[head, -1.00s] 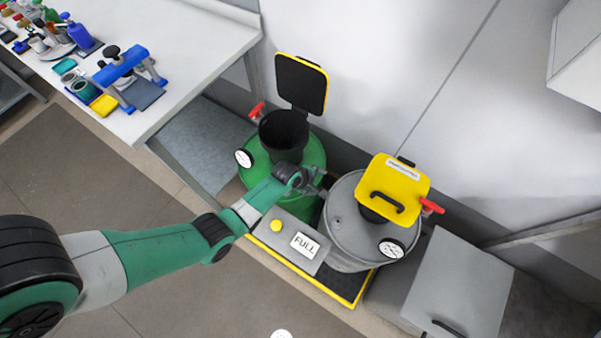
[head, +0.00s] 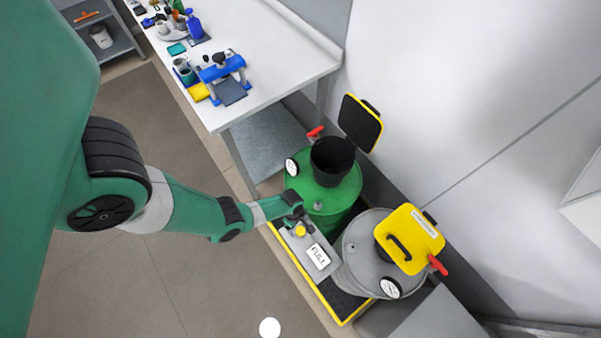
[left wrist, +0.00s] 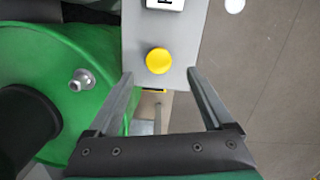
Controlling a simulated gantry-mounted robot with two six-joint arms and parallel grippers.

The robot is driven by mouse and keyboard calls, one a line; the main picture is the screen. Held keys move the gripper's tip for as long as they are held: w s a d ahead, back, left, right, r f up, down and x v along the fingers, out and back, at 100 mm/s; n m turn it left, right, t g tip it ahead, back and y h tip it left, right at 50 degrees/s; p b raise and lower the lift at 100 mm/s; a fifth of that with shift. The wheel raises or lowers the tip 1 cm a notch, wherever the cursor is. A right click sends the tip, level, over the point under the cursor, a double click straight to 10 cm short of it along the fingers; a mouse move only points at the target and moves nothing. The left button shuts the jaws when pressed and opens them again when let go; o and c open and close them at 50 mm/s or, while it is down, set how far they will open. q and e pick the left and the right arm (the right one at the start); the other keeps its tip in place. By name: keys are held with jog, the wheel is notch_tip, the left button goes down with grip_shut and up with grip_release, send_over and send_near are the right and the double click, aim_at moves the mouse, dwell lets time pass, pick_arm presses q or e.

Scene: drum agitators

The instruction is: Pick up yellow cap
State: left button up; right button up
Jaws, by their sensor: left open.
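The yellow cap (head: 300,231) is a small round piece on the grey panel (head: 297,246) beside the FULL label (head: 318,257). In the left wrist view the cap (left wrist: 159,61) sits just beyond my fingertips, centred between them. My left gripper (head: 299,219) is open and empty, close to the cap in the head view. Its two fingers (left wrist: 160,74) show spread apart in the left wrist view. Whether they touch the panel, I cannot tell. My right gripper is in neither view.
A green drum (head: 326,197) with an open black funnel (head: 333,160) stands behind the panel. A grey drum (head: 361,256) with a yellow lid (head: 410,238) stands to its right. A white table (head: 262,77) with tools is at the back. Floor at front left is clear.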

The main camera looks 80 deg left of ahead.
aim_at(300, 231)
pick_arm(q)
jog(key=f+b, duration=0.4)
jog(key=f, duration=0.1)
jog(key=f+b, duration=0.2)
jog(key=shift+w+d+f, duration=0.15)
jog(key=shift+w+d, duration=0.2)
jog(key=shift+c, duration=0.3)
grip_shut()
jog(key=shift+r+p, duration=0.3)
